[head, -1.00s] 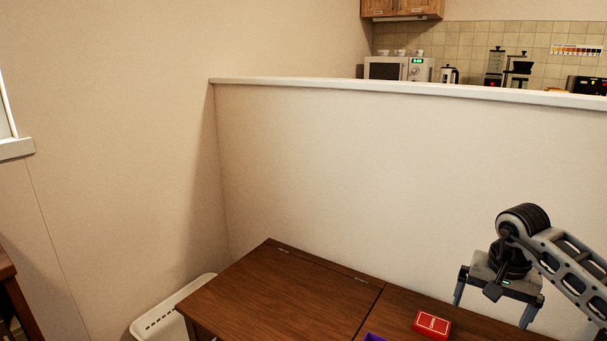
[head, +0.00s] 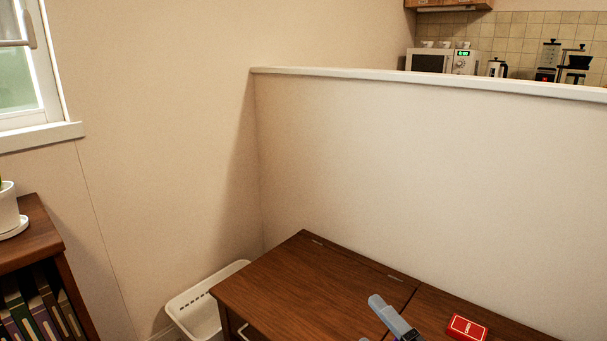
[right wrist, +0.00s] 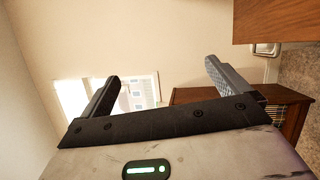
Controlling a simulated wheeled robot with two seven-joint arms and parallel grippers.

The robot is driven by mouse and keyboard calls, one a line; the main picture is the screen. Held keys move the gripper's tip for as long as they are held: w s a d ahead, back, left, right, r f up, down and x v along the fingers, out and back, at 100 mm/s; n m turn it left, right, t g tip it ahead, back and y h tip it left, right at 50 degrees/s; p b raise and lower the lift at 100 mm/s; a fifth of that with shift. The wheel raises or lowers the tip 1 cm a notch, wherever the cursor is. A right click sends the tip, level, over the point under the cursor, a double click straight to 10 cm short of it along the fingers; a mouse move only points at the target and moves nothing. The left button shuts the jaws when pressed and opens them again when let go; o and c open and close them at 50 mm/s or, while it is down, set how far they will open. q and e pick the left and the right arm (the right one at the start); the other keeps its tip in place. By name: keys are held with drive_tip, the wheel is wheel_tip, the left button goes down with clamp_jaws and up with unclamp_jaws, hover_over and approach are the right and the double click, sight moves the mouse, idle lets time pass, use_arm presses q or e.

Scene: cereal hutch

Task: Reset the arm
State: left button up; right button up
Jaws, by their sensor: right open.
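My right gripper shows in the right wrist view (right wrist: 161,70) with its two grey fingers wide apart and nothing between them. It points towards the wall with the window. In the head view, a grey, finger-like part of my arm (head: 392,317) shows at the bottom edge, in front of the wooden desk top (head: 310,285); the rest of that arm is out of frame. My left gripper is in neither view.
A red box (head: 467,327) lies on the right of the desk. A white basket (head: 195,310) stands left of the desk. A bookcase (head: 35,240) with a potted plant is at far left. A half wall (head: 400,180) rises behind the desk.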

drive_tip(key=s+a+f+m+g+h+b, duration=0.15)
drive_tip(key=s+f+m+g+h, duration=0.5)
drive_tip(key=s+f+m, duration=1.2)
use_arm(q)
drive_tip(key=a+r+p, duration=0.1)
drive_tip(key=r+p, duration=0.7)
drive_tip(key=p, duration=0.1)
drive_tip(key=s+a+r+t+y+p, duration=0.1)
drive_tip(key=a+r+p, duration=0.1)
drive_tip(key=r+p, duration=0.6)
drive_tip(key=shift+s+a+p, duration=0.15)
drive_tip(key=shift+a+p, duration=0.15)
drive_tip(key=shift+p, duration=0.45)
use_arm(e)
drive_tip(key=w+d+r+m, duration=0.1)
drive_tip(key=d+r+m, duration=0.1)
drive_tip(key=r, duration=0.8)
drive_tip(key=w+d+r+m, duration=0.1)
drive_tip(key=w+r+m, duration=0.1)
drive_tip(key=r, duration=0.7)
drive_tip(key=shift+w+d+r, duration=0.2)
drive_tip(key=shift+d+r, duration=0.15)
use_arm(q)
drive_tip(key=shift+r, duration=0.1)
